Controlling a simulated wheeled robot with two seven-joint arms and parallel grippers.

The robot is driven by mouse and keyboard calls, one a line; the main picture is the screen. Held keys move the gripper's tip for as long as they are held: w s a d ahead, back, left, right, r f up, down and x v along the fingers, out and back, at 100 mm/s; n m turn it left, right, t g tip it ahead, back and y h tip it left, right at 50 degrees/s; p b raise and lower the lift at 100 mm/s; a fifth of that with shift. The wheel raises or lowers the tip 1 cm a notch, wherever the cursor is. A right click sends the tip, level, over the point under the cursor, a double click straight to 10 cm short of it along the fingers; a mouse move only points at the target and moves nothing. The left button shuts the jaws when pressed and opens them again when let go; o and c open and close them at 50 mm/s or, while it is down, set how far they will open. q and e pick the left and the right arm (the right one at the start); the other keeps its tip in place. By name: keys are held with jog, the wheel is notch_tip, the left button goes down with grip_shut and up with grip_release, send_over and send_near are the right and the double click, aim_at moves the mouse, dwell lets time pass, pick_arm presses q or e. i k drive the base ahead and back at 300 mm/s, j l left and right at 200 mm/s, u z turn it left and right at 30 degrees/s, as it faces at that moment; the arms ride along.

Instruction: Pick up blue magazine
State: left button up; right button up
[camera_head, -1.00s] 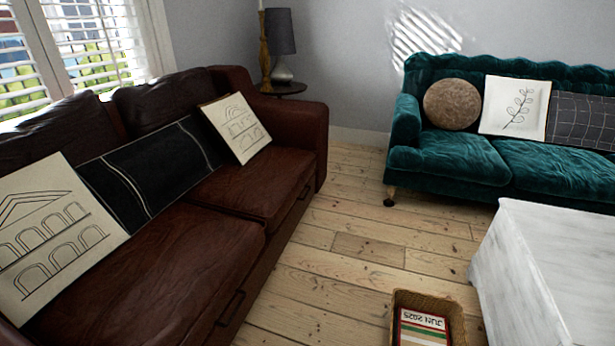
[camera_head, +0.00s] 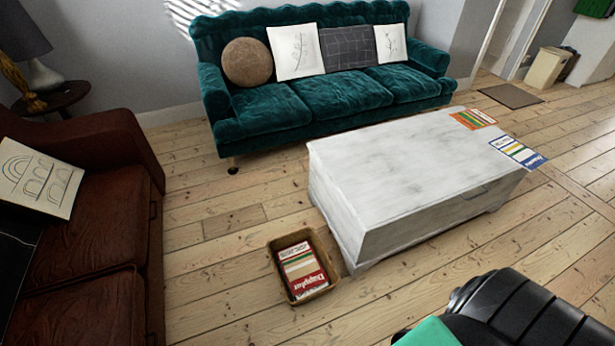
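A magazine with a blue band and a white, yellow-striped cover (camera_head: 518,152) lies flat at the far right end of the white coffee table (camera_head: 385,185). Its right side appears to stick out past the table's edge. An orange magazine (camera_head: 472,119) lies on the same table, just behind and left of it. Neither of my grippers shows in the head view.
A wicker basket (camera_head: 322,247) with a red magazine (camera_head: 301,271) stands on the floor left of the table. A teal sofa (camera_head: 340,95) is behind, a brown sofa (camera_head: 95,310) left. A black ribbed object (camera_head: 530,305) fills the bottom right. Floor at right is clear.

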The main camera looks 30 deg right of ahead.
aim_at(529, 159)
jog(key=z, duration=2.45)
jog(key=i+l, duration=0.15)
jog(key=i, duration=0.3)
jog(key=i+l+u, duration=0.15)
jog(key=i, duration=0.3)
jog(key=i+l, duration=0.2)
jog(key=i, duration=0.25)
jog(key=l+u, duration=0.1)
jog(key=u, duration=0.3)
jog(key=i+l+u, duration=0.1)
jog(key=u, duration=0.3)
jog(key=l+u, duration=0.1)
jog(key=u, duration=0.3)
